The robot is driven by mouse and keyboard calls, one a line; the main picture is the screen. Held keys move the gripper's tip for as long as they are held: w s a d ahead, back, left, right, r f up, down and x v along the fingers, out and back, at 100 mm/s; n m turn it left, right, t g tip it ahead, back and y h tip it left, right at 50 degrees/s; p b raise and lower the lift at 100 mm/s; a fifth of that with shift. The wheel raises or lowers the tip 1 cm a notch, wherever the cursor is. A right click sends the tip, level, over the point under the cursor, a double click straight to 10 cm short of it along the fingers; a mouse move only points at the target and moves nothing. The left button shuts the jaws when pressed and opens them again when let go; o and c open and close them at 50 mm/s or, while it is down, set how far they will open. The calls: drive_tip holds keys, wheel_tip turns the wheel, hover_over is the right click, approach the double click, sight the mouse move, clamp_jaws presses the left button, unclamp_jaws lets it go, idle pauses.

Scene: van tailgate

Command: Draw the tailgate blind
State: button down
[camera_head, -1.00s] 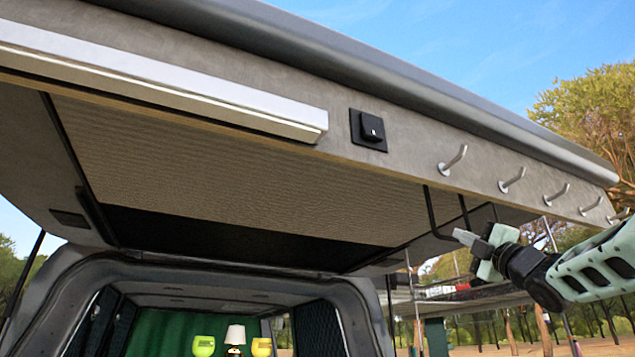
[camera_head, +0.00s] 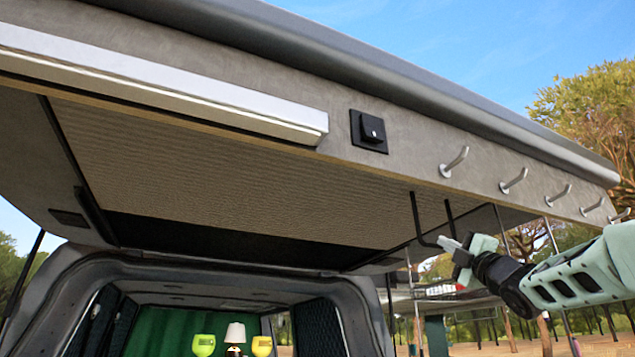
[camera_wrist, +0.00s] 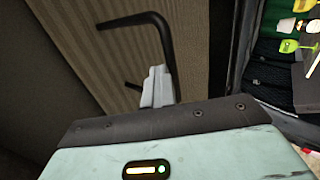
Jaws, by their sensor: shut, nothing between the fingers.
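The tailgate blind (camera_head: 230,165) is a beige ribbed panel on the underside of the raised tailgate. A black bent-rod handle (camera_head: 416,218) hangs below the tailgate near its right part. My gripper (camera_head: 447,243) is shut and empty, its pale fingertips at the handle's lower end. In the wrist view the handle (camera_wrist: 158,22) bends down behind the shut fingertips (camera_wrist: 158,84), against the ribbed blind (camera_wrist: 80,45). The fingers are not closed around the rod; whether they touch it I cannot tell. The fingers hide part of the handle.
The tailgate edge carries a white light bar (camera_head: 170,85), a black switch box (camera_head: 369,131) and several metal hooks (camera_head: 455,161). Below is the van's interior with a small lamp (camera_head: 235,335) and yellow-green goblets (camera_head: 204,344). A rack (camera_head: 450,300) stands behind my arm.

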drive_tip(key=shift+w+f, duration=0.15)
drive_tip(key=shift+f, duration=0.05)
drive_tip(key=w+a+p, duration=0.4)
drive_tip(key=w+p, duration=0.2)
drive_tip(key=w, duration=0.5)
drive_tip(key=shift+f, duration=0.15)
idle(0.7)
drive_tip(key=shift+w+a, duration=0.1)
drive_tip(key=shift+w, duration=0.05)
